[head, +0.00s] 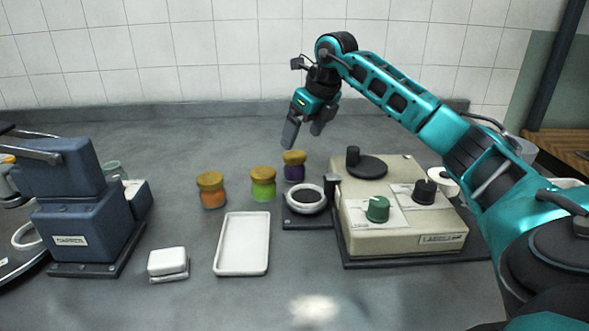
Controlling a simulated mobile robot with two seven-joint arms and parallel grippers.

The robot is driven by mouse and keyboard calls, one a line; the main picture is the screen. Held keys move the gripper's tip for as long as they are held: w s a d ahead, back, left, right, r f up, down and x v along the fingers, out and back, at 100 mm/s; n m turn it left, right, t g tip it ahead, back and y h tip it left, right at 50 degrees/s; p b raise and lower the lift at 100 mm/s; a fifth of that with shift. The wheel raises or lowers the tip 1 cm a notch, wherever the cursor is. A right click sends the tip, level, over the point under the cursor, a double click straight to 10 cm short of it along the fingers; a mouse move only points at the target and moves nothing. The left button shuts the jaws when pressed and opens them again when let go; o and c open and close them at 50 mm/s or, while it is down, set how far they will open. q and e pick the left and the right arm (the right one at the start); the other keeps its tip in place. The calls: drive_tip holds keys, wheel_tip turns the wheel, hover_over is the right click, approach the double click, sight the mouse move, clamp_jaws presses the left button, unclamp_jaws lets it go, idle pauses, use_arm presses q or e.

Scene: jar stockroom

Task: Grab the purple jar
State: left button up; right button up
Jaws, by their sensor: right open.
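The purple jar (294,172) has a yellow-brown lid and stands upright on the grey counter. It is the farthest right and farthest back of three jars, just behind a round dish. My right gripper (303,139) is open and empty, pointing down above the purple jar, with its fingertips a little higher than the lid. The gripper looks apart from the jar, though how far in depth I cannot tell. My left gripper is not in view.
A green jar (263,190) and an orange jar (211,196) stand left of the purple one. A white tray (221,250), a white block (168,263), a round dish (325,200), a beige machine (440,225) and a blue machine (110,235) surround them. The counter behind is clear.

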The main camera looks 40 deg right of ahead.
sight(295, 154)
drive_tip(key=b+x, duration=0.1)
drive_tip(key=x, duration=0.9)
drive_tip(key=shift+d, duration=0.15)
drive_tip(key=shift+r, duration=0.1)
drive_tip(key=c, duration=1.2)
drive_tip(key=shift+c, duration=0.2)
